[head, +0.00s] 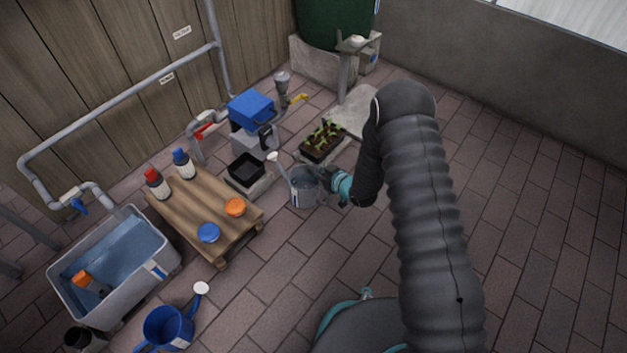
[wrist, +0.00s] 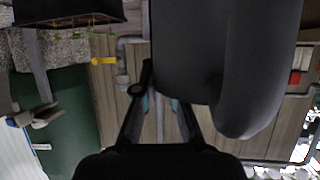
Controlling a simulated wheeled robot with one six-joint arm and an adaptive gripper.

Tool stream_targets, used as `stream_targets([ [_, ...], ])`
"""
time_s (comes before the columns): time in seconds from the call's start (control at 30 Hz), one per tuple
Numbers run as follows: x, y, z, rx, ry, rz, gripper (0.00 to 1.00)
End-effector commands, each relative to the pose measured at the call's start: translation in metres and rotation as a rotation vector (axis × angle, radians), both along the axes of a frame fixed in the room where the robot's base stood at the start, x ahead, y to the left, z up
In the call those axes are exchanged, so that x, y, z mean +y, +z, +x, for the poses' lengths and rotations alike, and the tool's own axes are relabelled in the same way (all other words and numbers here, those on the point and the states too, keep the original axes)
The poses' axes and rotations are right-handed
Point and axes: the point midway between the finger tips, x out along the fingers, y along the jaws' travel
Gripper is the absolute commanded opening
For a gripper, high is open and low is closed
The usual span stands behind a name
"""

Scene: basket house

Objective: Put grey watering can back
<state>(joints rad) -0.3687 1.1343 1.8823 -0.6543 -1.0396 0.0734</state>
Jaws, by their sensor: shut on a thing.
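The grey watering can (head: 304,188) is near the middle of the head view, beside the pallet table and in front of the seedling tray. Its pale spout rises to the upper left. My gripper (head: 333,181) is at the can's right side, shut on it, apparently at the handle. In the wrist view my gripper's fingers (wrist: 162,105) reach in at a large dark body, which seems to be the can (wrist: 225,60). The exact grip is partly hidden. I cannot tell whether the can touches the floor.
A pallet table (head: 205,215) with bottles and two lids stands left. A water tub (head: 115,265) and a blue watering can (head: 168,328) are lower left. A black tray (head: 246,168), a blue-lidded box (head: 252,112) and a seedling tray (head: 323,142) stand behind. The paving right is clear.

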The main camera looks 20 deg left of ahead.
Motion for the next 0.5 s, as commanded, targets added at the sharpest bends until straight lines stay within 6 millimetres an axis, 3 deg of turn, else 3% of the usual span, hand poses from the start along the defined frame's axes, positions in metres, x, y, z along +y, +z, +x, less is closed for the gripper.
stream_targets([
  [0.23,0.007,-0.009,-0.004,-0.002,-0.002,0.002,0.0],
  [0.5,0.007,-0.041,-0.004,-0.002,-0.002,0.001,0.0],
])
